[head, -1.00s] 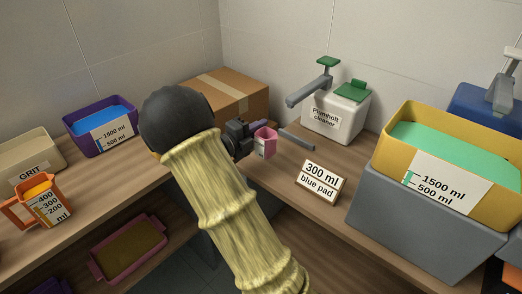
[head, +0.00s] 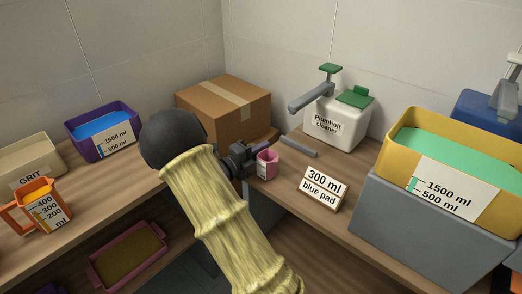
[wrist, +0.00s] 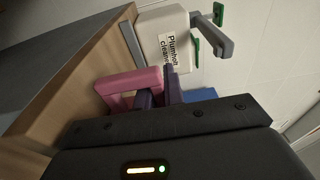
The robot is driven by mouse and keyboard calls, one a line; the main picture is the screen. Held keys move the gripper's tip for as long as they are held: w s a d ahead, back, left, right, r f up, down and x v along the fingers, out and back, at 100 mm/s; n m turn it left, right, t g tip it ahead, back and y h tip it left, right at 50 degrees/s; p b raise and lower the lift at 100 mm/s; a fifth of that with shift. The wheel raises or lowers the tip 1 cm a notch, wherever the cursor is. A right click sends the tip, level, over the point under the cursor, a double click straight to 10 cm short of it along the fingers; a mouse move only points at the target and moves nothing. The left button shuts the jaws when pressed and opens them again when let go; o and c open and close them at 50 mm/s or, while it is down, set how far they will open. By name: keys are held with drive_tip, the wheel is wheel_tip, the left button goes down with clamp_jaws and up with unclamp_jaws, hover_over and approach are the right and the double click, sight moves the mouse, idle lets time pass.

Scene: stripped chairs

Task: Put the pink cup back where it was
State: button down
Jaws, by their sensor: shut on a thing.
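The pink cup (head: 267,163) is at the inner corner of the bench, in front of the cardboard box. My gripper (head: 254,160) is shut on it from its left side. The cup looks upright in the head view; I cannot tell whether its base touches the bench. The wrist view shows the cup's pink frame-like part (wrist: 128,82) around the purple fingers (wrist: 148,98), with much of the cup hidden behind the gripper body.
A grey bar (head: 298,147) lies just right of the cup. Behind stands the Plumholt cleaner dispenser (head: 335,124); in front, the "300 ml blue pad" sign (head: 323,187). The cardboard box (head: 225,110) is behind my gripper. A yellow tub (head: 398,145) stands at right.

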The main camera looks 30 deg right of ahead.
drive_tip(key=shift+f, duration=0.15)
drive_tip(key=c, duration=1.5)
unclamp_jaws()
drive_tip(key=shift+a+r, duration=0.2)
drive_tip(key=shift+r, duration=0.05)
drive_tip(key=v, duration=1.1)
drive_tip(key=shift+s+a+p, duration=0.2)
drive_tip(key=shift+a+p, duration=0.1)
drive_tip(key=shift+p, duration=0.1)
drive_tip(key=shift+f, duration=0.1)
